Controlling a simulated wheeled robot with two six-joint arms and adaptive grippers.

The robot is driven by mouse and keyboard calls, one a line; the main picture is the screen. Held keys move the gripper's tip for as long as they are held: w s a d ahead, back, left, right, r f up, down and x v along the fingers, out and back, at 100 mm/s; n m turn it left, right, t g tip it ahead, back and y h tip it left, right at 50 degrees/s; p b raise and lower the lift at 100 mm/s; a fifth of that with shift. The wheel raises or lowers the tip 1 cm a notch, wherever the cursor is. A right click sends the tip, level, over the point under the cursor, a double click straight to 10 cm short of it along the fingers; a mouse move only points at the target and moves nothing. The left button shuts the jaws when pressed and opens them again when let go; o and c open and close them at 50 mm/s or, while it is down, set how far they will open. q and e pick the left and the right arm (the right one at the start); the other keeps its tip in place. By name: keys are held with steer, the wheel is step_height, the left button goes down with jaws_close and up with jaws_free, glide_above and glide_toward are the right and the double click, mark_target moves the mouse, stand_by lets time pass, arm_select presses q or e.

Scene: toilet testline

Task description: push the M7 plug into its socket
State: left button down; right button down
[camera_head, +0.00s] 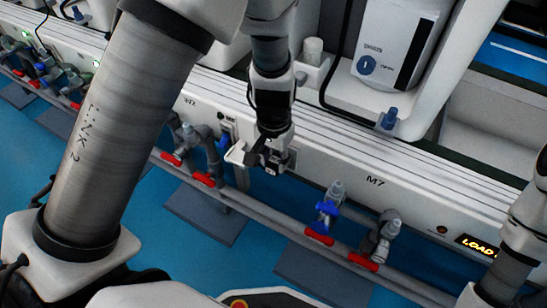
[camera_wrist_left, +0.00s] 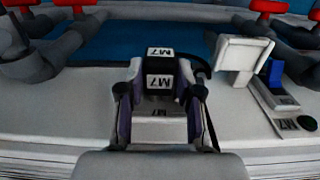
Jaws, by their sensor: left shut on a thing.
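The M7 plug (camera_wrist_left: 160,66), a dark block with white M7 labels, sits between the fingers of my left gripper (camera_wrist_left: 160,104) in the left wrist view. The gripper is shut on it. In the head view my left gripper (camera_head: 268,156) is at the front face of the white test line, left of the printed M7 mark. The socket is mostly hidden behind the gripper and plug, and I cannot tell how deep the plug sits. A white open flap (camera_wrist_left: 241,56) stands beside the plug; it also shows in the head view (camera_head: 237,153). My right gripper is out of view.
Grey pipes with red handles run along the line's lower front, and a blue valve (camera_head: 326,213) stands right of my left gripper. A blue switch (camera_wrist_left: 276,73) sits beside the flap. A lit sign (camera_head: 478,244) is at the right.

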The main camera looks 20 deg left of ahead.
arm_select(q)
steer(key=shift+w+p, duration=0.45)
stand_by(0.3)
steer(key=c, duration=0.7)
jaws_free()
